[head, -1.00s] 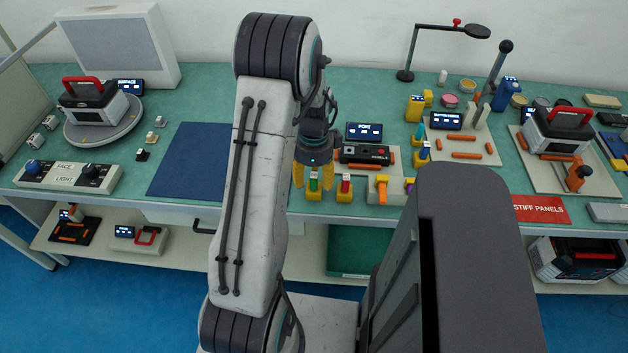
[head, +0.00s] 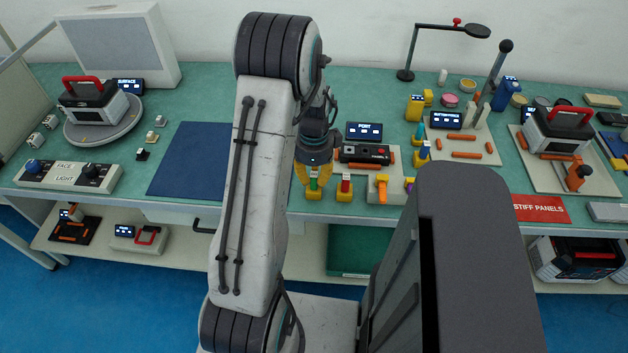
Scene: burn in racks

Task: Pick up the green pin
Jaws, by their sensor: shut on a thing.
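The green pin (head: 314,183) stands upright in a yellow block (head: 314,195) near the front edge of the bench, seen in the head view. My gripper (head: 314,176) reaches down over it from above, with its yellow fingers closed in around the pin. The gripper is shut on the green pin; the fingers hide the pin's upper part. The pin still appears to be at its yellow block, and I cannot tell whether it is lifted at all.
A yellow block with a red pin (head: 345,186) stands close to the right, and an orange piece (head: 382,186) beyond it. A black device (head: 364,155) and the PORT screen (head: 364,131) stand behind. A dark blue mat (head: 190,165) lies clear to the left.

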